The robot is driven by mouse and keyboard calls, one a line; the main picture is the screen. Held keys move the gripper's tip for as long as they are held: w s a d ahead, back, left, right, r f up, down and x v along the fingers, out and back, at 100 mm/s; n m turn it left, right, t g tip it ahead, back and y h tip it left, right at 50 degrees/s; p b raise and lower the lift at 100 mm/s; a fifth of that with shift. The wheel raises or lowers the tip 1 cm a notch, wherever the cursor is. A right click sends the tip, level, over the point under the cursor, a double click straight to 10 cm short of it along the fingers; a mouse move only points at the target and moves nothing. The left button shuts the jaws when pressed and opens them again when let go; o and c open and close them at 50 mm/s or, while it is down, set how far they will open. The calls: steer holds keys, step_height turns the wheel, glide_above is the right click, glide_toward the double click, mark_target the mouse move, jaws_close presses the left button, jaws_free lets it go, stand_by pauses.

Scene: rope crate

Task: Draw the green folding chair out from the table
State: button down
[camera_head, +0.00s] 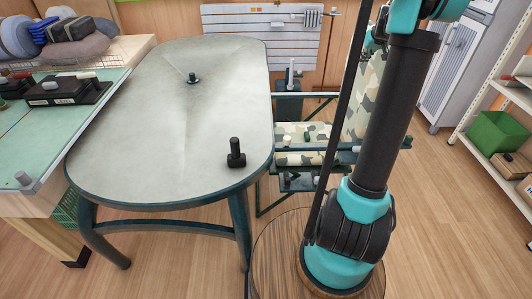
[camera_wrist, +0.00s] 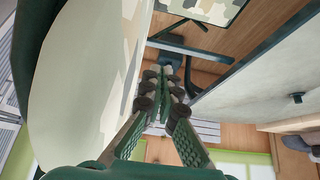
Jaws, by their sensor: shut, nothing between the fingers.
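The green folding chair, with a dark green frame and camouflage fabric, stands at the right side of the oval table (camera_head: 140,110). Its seat (camera_head: 300,158) shows beside the table edge, and its upright back (camera_head: 368,85) is partly hidden behind my arm. In the wrist view, my gripper (camera_wrist: 165,78) is shut and empty. There, a large pale camouflage panel, seemingly the chair back (camera_wrist: 75,90), fills the left, the seat (camera_wrist: 212,8) shows at the top, and the tabletop (camera_wrist: 255,85) is at the right. I cannot tell whether the fingers touch the chair. My gripper is not visible in the head view.
Small dark objects stand on the table, one near its right edge (camera_head: 236,153) and one farther back (camera_head: 193,79). A workbench (camera_head: 25,150) is close on the left. A shelf (camera_head: 480,125) and a pale cabinet (camera_head: 455,70) stand at the right. Floor (camera_head: 435,200) is clear right of the chair.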

steer(key=shift+d, duration=1.05)
steer(key=d, duration=0.9)
stand_by(1.0)
steer(key=shift+a, duration=0.15)
step_height(320, 180, up, 6)
steer(key=a, duration=0.3)
stand_by(1.1)
